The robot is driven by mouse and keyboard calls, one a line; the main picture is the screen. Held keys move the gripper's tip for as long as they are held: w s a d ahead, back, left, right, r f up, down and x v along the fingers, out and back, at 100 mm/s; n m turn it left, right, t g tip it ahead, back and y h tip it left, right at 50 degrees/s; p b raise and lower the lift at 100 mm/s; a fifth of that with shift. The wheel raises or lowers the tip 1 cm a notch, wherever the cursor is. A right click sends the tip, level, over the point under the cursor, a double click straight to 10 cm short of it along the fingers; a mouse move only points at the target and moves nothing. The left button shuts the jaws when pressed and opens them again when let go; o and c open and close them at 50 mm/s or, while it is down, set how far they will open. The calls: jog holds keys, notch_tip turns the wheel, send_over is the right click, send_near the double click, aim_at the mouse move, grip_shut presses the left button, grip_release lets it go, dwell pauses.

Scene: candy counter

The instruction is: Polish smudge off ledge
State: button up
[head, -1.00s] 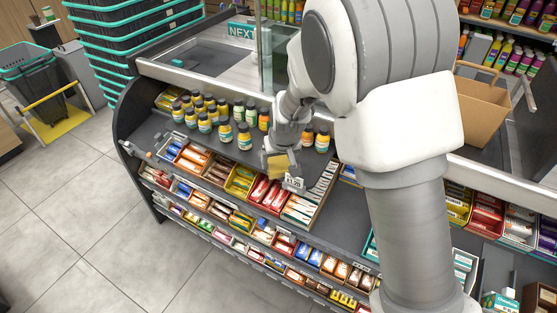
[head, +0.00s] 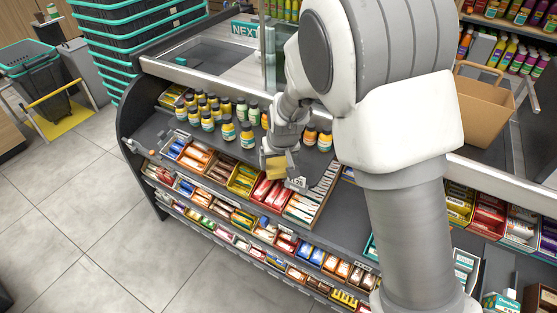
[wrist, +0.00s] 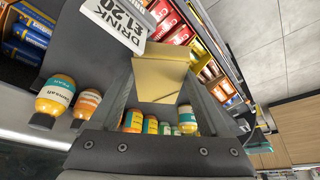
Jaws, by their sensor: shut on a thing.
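My gripper (head: 277,158) is shut on a folded yellow cloth (head: 276,172). In the wrist view the cloth (wrist: 160,75) sits between the two grey fingers of my gripper (wrist: 160,92). The grey ledge (head: 160,126) is the upper shelf top of the candy counter, with bottles standing on it. The cloth is over the front part of this ledge, close to the candy boxes; I cannot tell whether it touches the surface. No smudge can be made out in either view.
Several yellow and orange bottles (head: 228,131) stand left of my gripper, and a few orange ones (head: 324,139) to its right. A white price card (wrist: 117,16) is close to the cloth. Candy boxes (head: 242,180) line the front. A clear panel (head: 270,55) rises behind.

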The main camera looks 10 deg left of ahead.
jog(key=shift+w+d+b, duration=0.35)
jog(key=shift+w+d, duration=0.6)
jog(key=shift+d, duration=0.1)
jog(key=shift+s+a+r, duration=0.1)
jog(key=shift+s+a, duration=0.5)
jog(key=shift+a, duration=0.1)
jog(key=shift+s+a+f+p, duration=0.2)
jog(key=shift+s+a+p, duration=0.1)
jog(key=shift+s+a, duration=0.15)
jog(key=shift+w+d+b, duration=0.45)
jog(key=shift+w+d, duration=0.6)
jog(key=shift+d, duration=0.05)
jog(key=shift+s+a, duration=1.15)
jog(key=shift+w+d+r, duration=0.1)
jog(key=shift+w+d, duration=0.6)
jog(key=shift+w, duration=0.05)
jog(key=shift+w+d, duration=0.4)
jog(key=shift+s+a, duration=1.1)
jog(key=shift+w+d+b, duration=0.3)
jog(key=shift+w+d, duration=0.85)
jog(key=shift+r+p, duration=1)
jog(key=shift+r, duration=0.55)
